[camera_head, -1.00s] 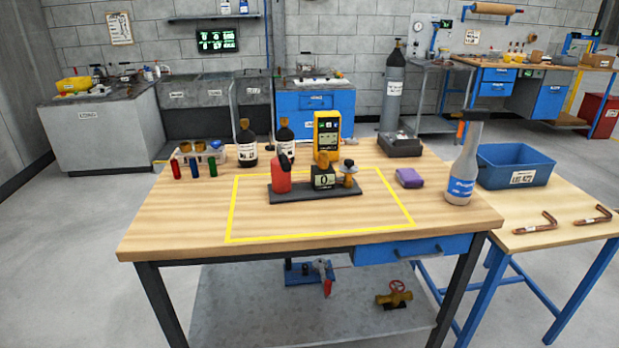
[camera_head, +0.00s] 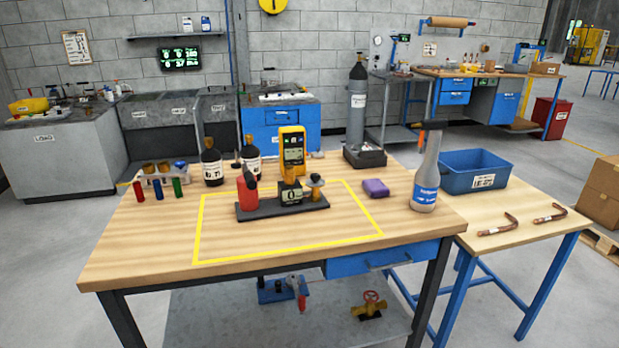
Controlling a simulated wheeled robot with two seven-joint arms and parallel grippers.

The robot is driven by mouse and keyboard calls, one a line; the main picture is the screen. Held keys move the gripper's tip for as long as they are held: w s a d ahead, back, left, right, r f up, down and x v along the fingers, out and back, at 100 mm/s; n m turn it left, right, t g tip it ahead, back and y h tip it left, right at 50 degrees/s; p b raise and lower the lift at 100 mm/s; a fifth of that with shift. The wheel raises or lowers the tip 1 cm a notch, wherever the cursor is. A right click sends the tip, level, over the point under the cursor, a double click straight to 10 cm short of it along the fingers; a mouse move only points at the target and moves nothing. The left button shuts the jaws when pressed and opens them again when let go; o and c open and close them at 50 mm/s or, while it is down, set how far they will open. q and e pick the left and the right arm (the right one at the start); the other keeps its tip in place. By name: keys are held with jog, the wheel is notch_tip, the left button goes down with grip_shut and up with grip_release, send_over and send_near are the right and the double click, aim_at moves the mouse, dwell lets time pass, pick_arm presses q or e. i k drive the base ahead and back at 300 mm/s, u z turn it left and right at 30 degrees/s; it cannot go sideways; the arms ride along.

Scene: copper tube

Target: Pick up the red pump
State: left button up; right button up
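The red pump (camera_head: 248,193) stands upright at the left end of a dark flat base (camera_head: 262,211) on the wooden workbench. The base lies across the far part of a yellow outlined area. A small gauge block reading 0 (camera_head: 291,194) and a brass fitting (camera_head: 315,186) sit on the same base, to the pump's right. Neither of my grippers shows in the head view.
Behind the base are a yellow meter (camera_head: 291,147) and two dark bottles (camera_head: 212,165). A tube rack (camera_head: 161,177) stands left; a purple sponge (camera_head: 375,188) and spray bottle (camera_head: 427,179) right. The bench front (camera_head: 150,250) is clear. A blue bin (camera_head: 450,178) sits on the side table.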

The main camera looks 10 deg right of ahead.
aim_at(291, 199)
jog(key=z, duration=0.7)
jog(key=i, duration=0.8)
jog(key=z, duration=0.3)
